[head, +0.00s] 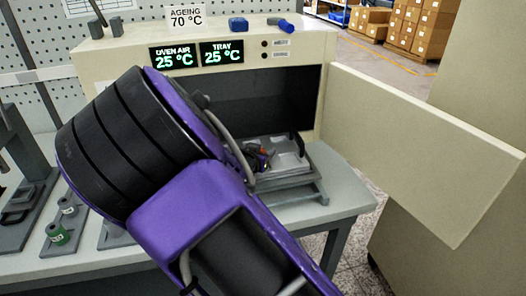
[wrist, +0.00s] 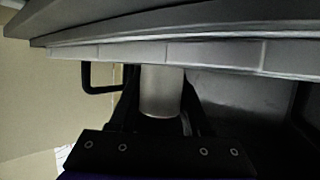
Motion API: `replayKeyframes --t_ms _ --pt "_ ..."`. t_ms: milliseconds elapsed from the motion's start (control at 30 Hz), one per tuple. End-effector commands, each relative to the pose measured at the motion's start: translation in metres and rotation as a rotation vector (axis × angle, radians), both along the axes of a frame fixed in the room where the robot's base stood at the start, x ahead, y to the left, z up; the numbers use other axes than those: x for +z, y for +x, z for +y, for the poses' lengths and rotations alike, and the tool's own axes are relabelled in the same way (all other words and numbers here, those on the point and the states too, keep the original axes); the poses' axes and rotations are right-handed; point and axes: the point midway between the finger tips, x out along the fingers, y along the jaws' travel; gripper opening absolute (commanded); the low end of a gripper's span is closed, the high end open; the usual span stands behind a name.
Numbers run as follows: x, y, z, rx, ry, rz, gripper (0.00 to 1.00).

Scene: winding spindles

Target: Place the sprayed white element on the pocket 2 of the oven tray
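In the wrist view, a pale grey-white cylinder (wrist: 160,92), which looks like the white element, stands between the two dark fingers of my gripper (wrist: 160,112). The fingers appear closed on its sides. Its far end meets a pale segmented edge (wrist: 190,53), apparently of the oven tray; I cannot tell whether they touch. In the head view, the grey oven tray (head: 290,160) sits in front of the open oven. My gripper (head: 259,158) is over its left part, mostly hidden by my arm. The element is not clear there, and pocket numbers are not readable.
The oven (head: 290,100) is open, its door (head: 430,140) swung out to the right. Its displays read 25 °C. A black handle (head: 299,144) rises at the tray's right side. A green spool (head: 57,233) and other fixtures stand on the bench at left.

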Motion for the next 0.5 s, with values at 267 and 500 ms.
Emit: replayKeyframes --t_ms 267,500 --pt "0.0004 0.0 0.0 0.0 0.0 0.0 0.76" --pt "0.0068 -0.0004 0.0006 0.001 0.001 0.0 0.76"
